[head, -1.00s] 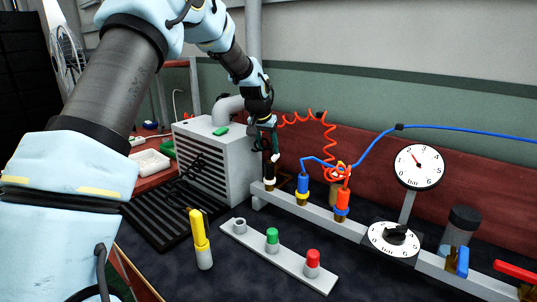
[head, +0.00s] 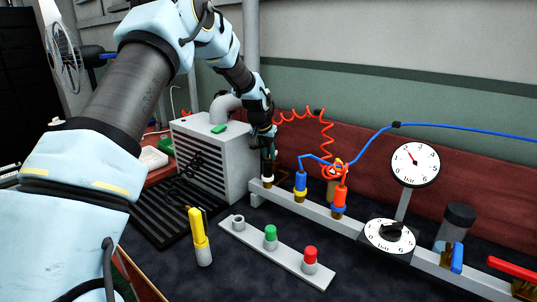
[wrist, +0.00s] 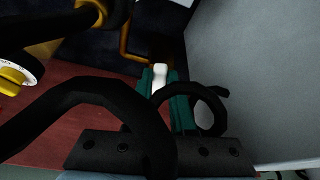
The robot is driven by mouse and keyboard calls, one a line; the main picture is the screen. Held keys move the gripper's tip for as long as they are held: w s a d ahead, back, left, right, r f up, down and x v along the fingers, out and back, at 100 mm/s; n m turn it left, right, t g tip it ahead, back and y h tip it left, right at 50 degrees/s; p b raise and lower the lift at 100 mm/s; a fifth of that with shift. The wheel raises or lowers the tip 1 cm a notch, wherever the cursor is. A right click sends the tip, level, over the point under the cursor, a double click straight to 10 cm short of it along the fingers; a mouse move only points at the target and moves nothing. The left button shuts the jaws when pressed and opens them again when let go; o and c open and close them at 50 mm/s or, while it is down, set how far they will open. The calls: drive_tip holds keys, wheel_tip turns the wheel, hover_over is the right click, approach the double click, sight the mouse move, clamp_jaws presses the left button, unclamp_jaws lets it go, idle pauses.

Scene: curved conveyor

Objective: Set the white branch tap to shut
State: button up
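The white branch tap stands at the left end of the grey manifold rail (head: 350,228), its white collar (head: 267,181) showing in the head view. My gripper (head: 267,153) is right above this collar, pointing down, and hides the upper part of the tap. In the wrist view a small white piece, apparently the tap's handle (wrist: 159,76), lies between the teal fingertips (wrist: 160,92). The fingertips flank it closely. I cannot tell whether they press on it or leave a slight gap. The handle's angle is hard to read.
A grey louvred box (head: 215,158) stands close left of my gripper. Blue (head: 300,182) and red (head: 340,197) hose fittings stand to the right on the rail. Farther right are a gauge (head: 415,165) and a dial (head: 390,236). A yellow-topped cylinder (head: 200,240) stands in front.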

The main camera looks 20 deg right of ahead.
clamp_jaws()
drive_tip(key=shift+w+a+m, duration=0.25)
drive_tip(key=shift+m, duration=0.15)
drive_tip(key=shift+m+g, duration=0.3)
drive_tip(key=shift+m, duration=0.1)
drive_tip(key=o, duration=0.6)
unclamp_jaws()
drive_tip(key=shift+c, duration=0.2)
drive_tip(key=shift+r+h, duration=0.1)
drive_tip(key=shift+h, duration=0.2)
